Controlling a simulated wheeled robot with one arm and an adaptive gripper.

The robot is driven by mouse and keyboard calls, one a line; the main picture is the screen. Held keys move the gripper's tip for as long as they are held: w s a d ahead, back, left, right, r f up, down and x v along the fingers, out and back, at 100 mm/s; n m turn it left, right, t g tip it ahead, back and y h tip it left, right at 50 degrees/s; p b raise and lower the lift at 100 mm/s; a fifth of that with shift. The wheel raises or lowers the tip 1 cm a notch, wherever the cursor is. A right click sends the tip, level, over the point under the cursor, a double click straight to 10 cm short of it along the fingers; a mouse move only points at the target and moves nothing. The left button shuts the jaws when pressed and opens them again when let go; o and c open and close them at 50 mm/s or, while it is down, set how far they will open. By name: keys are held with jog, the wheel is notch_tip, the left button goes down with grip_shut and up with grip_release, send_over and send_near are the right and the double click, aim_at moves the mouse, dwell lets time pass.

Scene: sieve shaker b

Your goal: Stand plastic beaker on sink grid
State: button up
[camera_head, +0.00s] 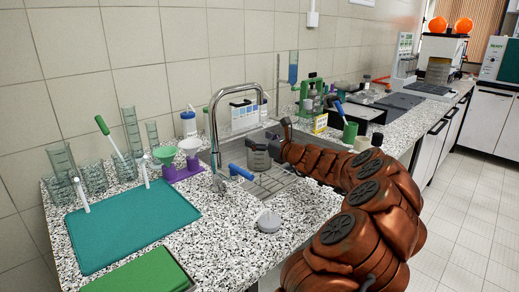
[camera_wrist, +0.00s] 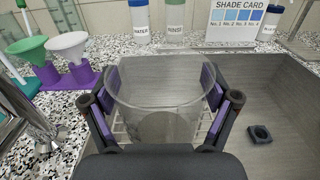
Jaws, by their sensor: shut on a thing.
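The clear plastic beaker (camera_wrist: 163,98) is upright between the purple-padded fingers of my gripper (camera_wrist: 161,108) in the wrist view. My gripper is shut on its sides. In the head view the beaker (camera_head: 258,158) shows over the sink, held by my gripper (camera_head: 268,146). The sink grid (camera_head: 268,184) lies in the sink basin, with wires also visible through and beside the beaker in the wrist view (camera_wrist: 121,132). I cannot tell whether the beaker's base touches the grid.
The tap (camera_head: 213,125) with a blue lever stands left of the sink. Purple funnel stands (camera_head: 182,169) are beyond it. A small dark square part (camera_wrist: 260,134) lies on the basin floor at the right. Bottles and a shade card (camera_wrist: 246,22) stand behind the sink.

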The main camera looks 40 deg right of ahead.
jog(key=shift+f, duration=1.65)
jog(key=shift+f, duration=0.2)
jog(key=o, duration=1.4)
jog(key=shift+c, duration=0.2)
jog(key=shift+r, duration=0.1)
jog(key=shift+r, duration=0.15)
jog(key=s, duration=1.2)
jog(key=shift+a, duration=0.1)
